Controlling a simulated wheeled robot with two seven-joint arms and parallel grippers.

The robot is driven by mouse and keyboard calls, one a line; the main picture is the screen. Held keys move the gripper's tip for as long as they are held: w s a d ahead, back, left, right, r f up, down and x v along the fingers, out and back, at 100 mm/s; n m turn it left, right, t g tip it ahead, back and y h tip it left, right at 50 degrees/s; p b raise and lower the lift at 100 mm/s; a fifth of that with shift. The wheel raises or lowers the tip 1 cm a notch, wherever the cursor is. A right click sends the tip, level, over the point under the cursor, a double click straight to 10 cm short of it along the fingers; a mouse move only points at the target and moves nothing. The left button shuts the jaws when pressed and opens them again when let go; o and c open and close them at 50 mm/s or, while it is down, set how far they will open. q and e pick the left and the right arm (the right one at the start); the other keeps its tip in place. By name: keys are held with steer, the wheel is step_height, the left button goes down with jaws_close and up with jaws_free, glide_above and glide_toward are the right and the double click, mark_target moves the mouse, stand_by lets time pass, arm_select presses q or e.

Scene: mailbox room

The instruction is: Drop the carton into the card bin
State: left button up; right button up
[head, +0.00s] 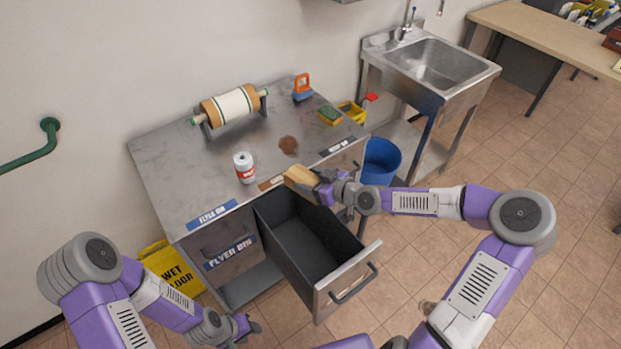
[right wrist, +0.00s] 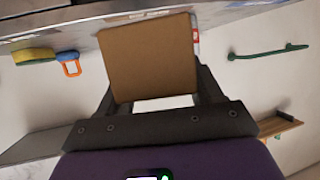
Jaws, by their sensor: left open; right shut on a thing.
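A brown carton (head: 299,176) is held in my right gripper (head: 318,188), above the back part of an open drawer (head: 281,231). In the right wrist view the carton (right wrist: 150,58) shows as a flat tan face between the two fingers (right wrist: 160,98). The drawer is dark inside and looks empty. A brown label (head: 270,183) sits on the counter edge above it, partly hidden and unreadable, so I cannot confirm it reads card bin. My left gripper (head: 246,327) is open and empty, low at the left of the drawer front.
The closed drawer at left (head: 229,252) is marked FLYER BIN. A blue bucket (head: 380,160) and sink (head: 436,65) stand right.

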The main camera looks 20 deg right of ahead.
step_height(320, 180, down, 4)
steer(key=b, duration=0.3)
steer(key=shift+f, duration=0.2)
arm_select(q)
step_height(320, 180, down, 4)
steer(key=shift+r, duration=0.2)
arm_select(e)
steer(key=o, duration=1.1)
steer(key=shift+r, duration=0.1)
arm_select(q)
steer(key=shift+r+p, duration=1.5)
arm_select(e)
steer(key=shift+v, duration=3.75)
